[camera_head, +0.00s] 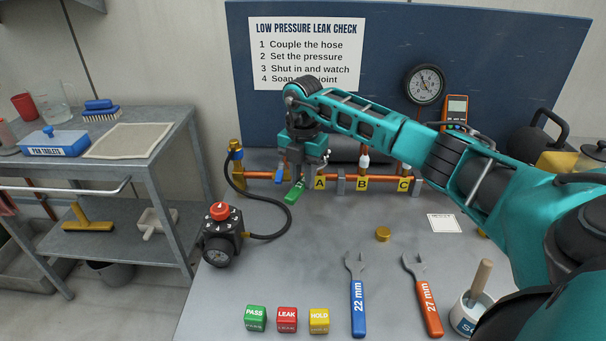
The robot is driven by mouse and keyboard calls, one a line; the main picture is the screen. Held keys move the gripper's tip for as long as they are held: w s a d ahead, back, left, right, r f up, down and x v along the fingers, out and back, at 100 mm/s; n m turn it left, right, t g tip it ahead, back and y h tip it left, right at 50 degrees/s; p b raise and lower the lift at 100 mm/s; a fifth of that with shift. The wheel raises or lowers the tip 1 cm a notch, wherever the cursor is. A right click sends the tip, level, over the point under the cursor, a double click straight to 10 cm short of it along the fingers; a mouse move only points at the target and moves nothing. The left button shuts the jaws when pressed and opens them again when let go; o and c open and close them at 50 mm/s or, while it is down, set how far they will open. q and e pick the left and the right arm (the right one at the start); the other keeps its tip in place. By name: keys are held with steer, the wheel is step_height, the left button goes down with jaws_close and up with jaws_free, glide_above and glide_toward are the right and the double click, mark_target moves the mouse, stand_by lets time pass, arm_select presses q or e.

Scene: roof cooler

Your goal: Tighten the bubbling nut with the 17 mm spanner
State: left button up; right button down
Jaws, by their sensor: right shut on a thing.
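My right gripper (304,172) is shut on a green-handled spanner (294,193), held near the left part of the copper pipe, beside the yellow A tag (319,182). The gripper hides most of the spanner, and no size mark can be read on it. The copper pipe (259,176) runs along the board with yellow tags B (361,184) and C (404,185) further right. A whitish patch (364,161) shows above B; I cannot tell if it is foam. I cannot tell whether the spanner touches a nut. My left gripper is not in view.
A 22 mm blue spanner (357,298) and a 27 mm orange spanner (425,299) lie in front. PASS (255,318), LEAK (287,319) and HOLD (319,320) blocks, a brass cap (383,234), a soap pot (467,316) and a black regulator (222,243) with its hose surround clear bench.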

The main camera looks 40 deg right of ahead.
steer(key=shift+w, duration=0.1)
steer(key=shift+w+a+m, duration=0.25)
steer(key=shift+w+m, duration=0.15)
steer(key=shift+m, duration=0.2)
steer(key=shift+w+a+m, duration=0.15)
steer(key=shift+w+m, duration=0.35)
steer(key=shift+m, duration=0.1)
steer(key=shift+w+a+m+p, duration=0.1)
steer(key=shift+w+m+p, duration=0.2)
steer(key=shift+w+m, duration=0.25)
stand_by(0.3)
